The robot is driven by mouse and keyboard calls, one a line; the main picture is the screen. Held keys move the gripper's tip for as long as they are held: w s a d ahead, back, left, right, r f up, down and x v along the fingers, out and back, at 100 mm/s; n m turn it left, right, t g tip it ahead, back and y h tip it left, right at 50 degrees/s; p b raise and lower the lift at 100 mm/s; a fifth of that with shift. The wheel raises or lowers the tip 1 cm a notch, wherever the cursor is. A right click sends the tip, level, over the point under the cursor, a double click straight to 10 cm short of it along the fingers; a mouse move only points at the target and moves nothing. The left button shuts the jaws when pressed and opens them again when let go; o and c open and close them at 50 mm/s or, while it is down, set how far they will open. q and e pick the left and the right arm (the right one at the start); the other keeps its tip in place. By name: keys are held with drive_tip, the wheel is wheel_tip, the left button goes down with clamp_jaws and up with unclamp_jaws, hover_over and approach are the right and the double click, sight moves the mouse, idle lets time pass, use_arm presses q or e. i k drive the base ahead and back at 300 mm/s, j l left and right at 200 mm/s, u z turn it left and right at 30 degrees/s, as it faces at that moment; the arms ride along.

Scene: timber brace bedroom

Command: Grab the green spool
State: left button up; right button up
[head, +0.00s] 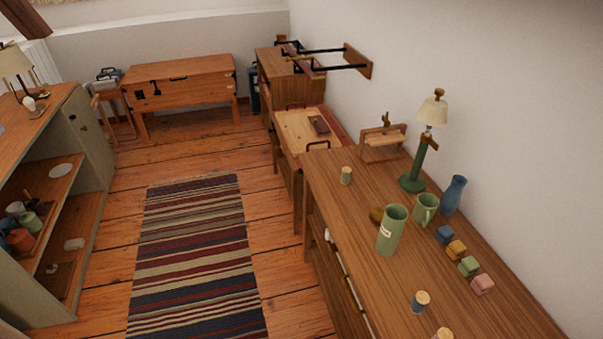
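A small green spool (346,176) with a pale wooden top stands upright on the wooden dresser top (340,208), near its far left edge. It stands apart from the other items, with bare wood around it. Neither of my grippers shows in the head view, so their position and state are hidden.
A tall green labelled cup (391,231), a green mug (426,209), a blue vase (454,195), a lamp (412,182) and several small coloured blocks (456,250) share the dresser. A blue spool (420,301) stands nearer. The striped rug (195,260) floor is clear.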

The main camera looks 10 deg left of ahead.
sight(345, 171)
drive_tip(key=i+j, duration=0.35)
drive_tip(key=j, duration=0.3)
drive_tip(key=i+j+z, duration=0.1)
drive_tip(key=i+j, duration=0.3)
drive_tip(key=j, duration=0.25)
